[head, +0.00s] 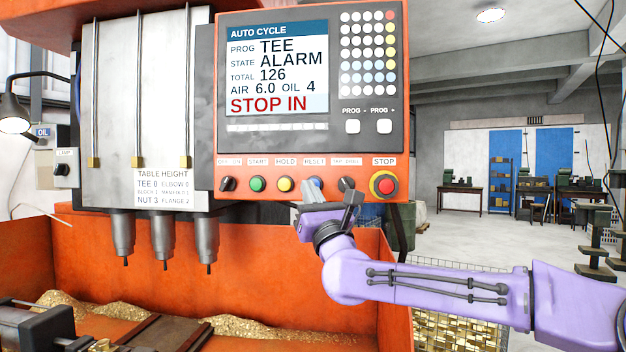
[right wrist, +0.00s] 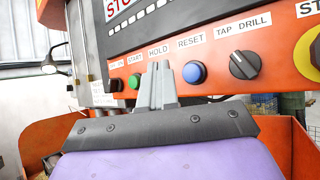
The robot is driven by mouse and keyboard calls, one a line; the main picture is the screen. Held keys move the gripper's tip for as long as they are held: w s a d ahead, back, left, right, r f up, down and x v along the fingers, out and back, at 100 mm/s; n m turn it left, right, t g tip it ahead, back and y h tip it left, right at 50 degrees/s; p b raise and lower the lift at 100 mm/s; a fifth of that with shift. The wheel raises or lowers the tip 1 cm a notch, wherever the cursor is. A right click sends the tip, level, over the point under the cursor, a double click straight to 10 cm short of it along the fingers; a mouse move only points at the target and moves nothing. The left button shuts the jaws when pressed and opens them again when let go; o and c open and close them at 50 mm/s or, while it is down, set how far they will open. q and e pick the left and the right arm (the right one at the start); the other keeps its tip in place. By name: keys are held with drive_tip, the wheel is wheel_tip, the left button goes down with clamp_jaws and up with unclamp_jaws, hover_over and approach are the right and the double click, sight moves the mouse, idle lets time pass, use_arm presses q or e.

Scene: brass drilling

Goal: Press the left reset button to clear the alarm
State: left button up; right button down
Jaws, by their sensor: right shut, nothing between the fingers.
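An orange control panel (head: 310,175) shows the state ALARM and STOP IN on its screen (head: 277,68). The blue RESET button (right wrist: 194,72) sits on its lower row, between HOLD and TAP DRILL; in the head view it is largely covered by my right gripper (head: 312,190). My right gripper is shut and empty, its grey fingertips (right wrist: 158,74) in front of the panel. In the right wrist view they appear just left of RESET and hide the HOLD button. Whether they touch the panel I cannot tell. My left gripper is not in view.
Beside RESET are the green START button (head: 258,184), yellow HOLD button (head: 286,184), a black TAP DRILL knob (head: 347,184) and the red STOP button (head: 384,185). Drill spindles (head: 164,238) hang at left over the orange tray. Open floor lies at right.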

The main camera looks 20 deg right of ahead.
drive_tip(key=w, duration=0.1)
drive_tip(key=w+d+p, duration=0.1)
drive_tip(key=w, duration=0.1)
drive_tip(key=w+d+p, duration=0.1)
drive_tip(key=shift+w+d, duration=0.1)
drive_tip(key=shift+w, duration=0.1)
idle(1.9)
drive_tip(key=shift+w+d, duration=0.2)
drive_tip(key=shift+w, duration=0.2)
